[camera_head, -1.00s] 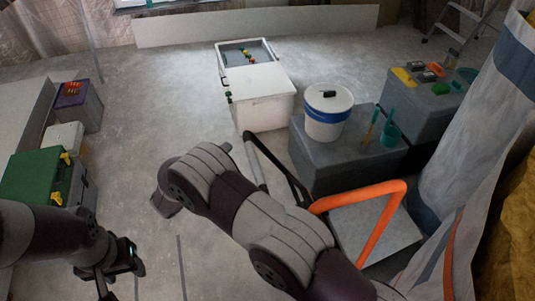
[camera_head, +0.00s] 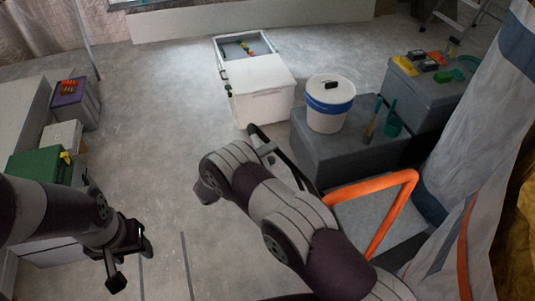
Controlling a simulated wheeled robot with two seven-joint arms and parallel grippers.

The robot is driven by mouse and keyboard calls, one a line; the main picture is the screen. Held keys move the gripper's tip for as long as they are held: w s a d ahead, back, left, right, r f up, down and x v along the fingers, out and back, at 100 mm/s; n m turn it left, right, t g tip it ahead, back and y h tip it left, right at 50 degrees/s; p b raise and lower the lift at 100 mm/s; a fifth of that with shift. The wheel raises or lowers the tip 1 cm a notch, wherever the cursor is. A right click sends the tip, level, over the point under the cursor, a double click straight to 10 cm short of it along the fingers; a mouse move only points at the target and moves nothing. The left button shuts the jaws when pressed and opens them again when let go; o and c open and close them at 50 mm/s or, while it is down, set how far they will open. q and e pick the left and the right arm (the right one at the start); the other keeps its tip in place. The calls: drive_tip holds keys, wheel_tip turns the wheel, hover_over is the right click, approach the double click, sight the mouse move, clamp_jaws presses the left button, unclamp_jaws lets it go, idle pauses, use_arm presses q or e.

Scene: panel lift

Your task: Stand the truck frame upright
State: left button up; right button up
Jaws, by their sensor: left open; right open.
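The truck frame shows as an orange tubular handle loop (camera_head: 398,208) beside a grey plate (camera_head: 375,215) and a dark bar (camera_head: 300,172) that runs up and left from it. It lies low and tilted on the floor in front of the dark grey box. My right arm covers part of the dark bar and its left side. The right gripper cannot be made out; it seems hidden behind that arm. My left gripper (camera_head: 131,266) is open and empty at lower left, above bare floor, well apart from the frame.
A dark grey box (camera_head: 335,172) with a white bucket (camera_head: 331,117) stands behind the frame. A white chest (camera_head: 262,98) stands at the back middle. A green box (camera_head: 35,165) is at left, a hanging sheet (camera_head: 465,150) at right. The middle-left floor is clear.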

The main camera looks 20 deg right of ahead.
clamp_jaws()
drive_tip(key=d+r+y+p, duration=0.2)
drive_tip(key=d+r+p, duration=0.1)
drive_tip(key=d, duration=1.8)
drive_tip(key=w+d+r+m+g+y+p, duration=0.1)
drive_tip(key=d+r+p, duration=0.1)
drive_tip(key=d, duration=1.8)
drive_tip(key=shift+d+r+y+p, duration=0.4)
drive_tip(key=shift+r, duration=0.15)
drive_tip(key=shift+w+d, duration=0.1)
